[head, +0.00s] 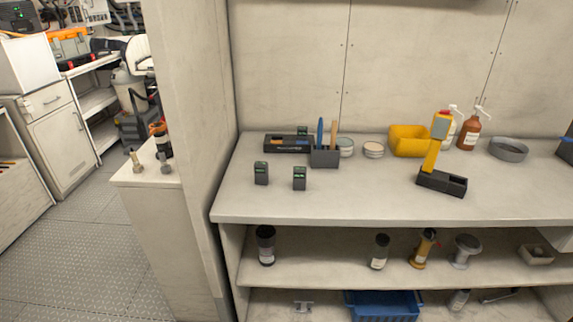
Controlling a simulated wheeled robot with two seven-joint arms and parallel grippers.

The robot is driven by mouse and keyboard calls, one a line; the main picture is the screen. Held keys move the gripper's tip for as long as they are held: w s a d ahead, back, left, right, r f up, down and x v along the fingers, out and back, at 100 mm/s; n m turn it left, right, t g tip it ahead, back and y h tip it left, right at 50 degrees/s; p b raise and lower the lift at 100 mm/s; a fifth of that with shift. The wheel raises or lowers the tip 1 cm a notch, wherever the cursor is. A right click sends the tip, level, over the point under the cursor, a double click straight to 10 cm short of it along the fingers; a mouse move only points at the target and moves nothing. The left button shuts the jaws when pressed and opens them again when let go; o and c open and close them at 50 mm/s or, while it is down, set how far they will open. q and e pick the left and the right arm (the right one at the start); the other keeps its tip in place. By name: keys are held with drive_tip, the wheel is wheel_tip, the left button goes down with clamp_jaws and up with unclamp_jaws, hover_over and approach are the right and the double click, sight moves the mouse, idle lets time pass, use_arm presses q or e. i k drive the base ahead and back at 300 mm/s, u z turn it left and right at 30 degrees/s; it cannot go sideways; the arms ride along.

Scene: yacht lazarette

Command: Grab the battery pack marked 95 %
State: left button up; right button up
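Two small dark upright blocks that look like battery packs stand on the white worktop (385,202), left of its middle. The left pack (261,177) and the right pack (299,182) each have a small greenish marking near the top. The markings are too small to read, so I cannot tell which pack shows 95 %. A third similar dark block (302,131) shows partly at the back, behind a black tray-like unit (280,144). Neither of my grippers is in view.
A dark holder (325,157) with upright tools stands behind the packs. Round tins (373,149), a yellow bin (408,141), a yellow-handled tool in a black base (442,182) and bottles stand further right. A partition wall (190,120) borders the left. The front worktop is clear.

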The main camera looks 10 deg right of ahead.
sight(299, 172)
drive_tip(key=u, duration=0.55)
drive_tip(key=i, duration=1.1)
drive_tip(key=z, duration=0.6)
